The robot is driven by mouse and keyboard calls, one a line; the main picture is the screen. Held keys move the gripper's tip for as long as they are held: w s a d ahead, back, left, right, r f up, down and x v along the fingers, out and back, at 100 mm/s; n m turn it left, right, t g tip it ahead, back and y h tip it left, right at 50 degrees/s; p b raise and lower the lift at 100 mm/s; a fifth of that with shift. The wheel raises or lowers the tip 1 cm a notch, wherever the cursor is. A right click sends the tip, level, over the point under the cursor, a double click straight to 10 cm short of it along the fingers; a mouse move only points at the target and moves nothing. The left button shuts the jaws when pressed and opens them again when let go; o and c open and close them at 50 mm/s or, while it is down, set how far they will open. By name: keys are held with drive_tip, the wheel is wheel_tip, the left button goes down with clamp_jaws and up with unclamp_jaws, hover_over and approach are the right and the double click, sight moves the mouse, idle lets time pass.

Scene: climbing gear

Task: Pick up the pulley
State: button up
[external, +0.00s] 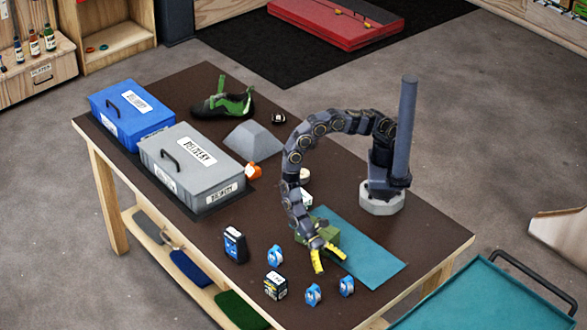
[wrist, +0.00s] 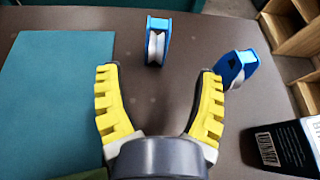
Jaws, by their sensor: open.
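Three small blue pulleys with pale wheels show on the brown table: one near the front edge (external: 346,286), one to its left (external: 313,295), and one farther left (external: 274,255). In the wrist view, one pulley (wrist: 157,40) stands upright ahead, centred between my fingers and beyond their tips. Another pulley (wrist: 235,68) sits to the right, just past the right fingertip. My gripper (external: 331,263), with yellow ribbed fingers, is open and empty, pointing down toward the table; it also shows in the wrist view (wrist: 157,74).
A teal mat (external: 375,262) lies right of my gripper. An olive-green block (external: 328,233) is close behind it. A grey case (external: 190,165) and a blue case (external: 130,108) stand at the back left.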

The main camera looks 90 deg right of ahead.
sight(350, 292)
drive_tip(key=shift+s+a+f, duration=0.15)
drive_tip(key=shift+f, duration=0.4)
drive_tip(key=shift+s+a+f, duration=0.2)
drive_tip(key=x, duration=0.7)
drive_tip(key=shift+s+r, duration=0.2)
drive_tip(key=shift+r, duration=0.15)
clamp_jaws()
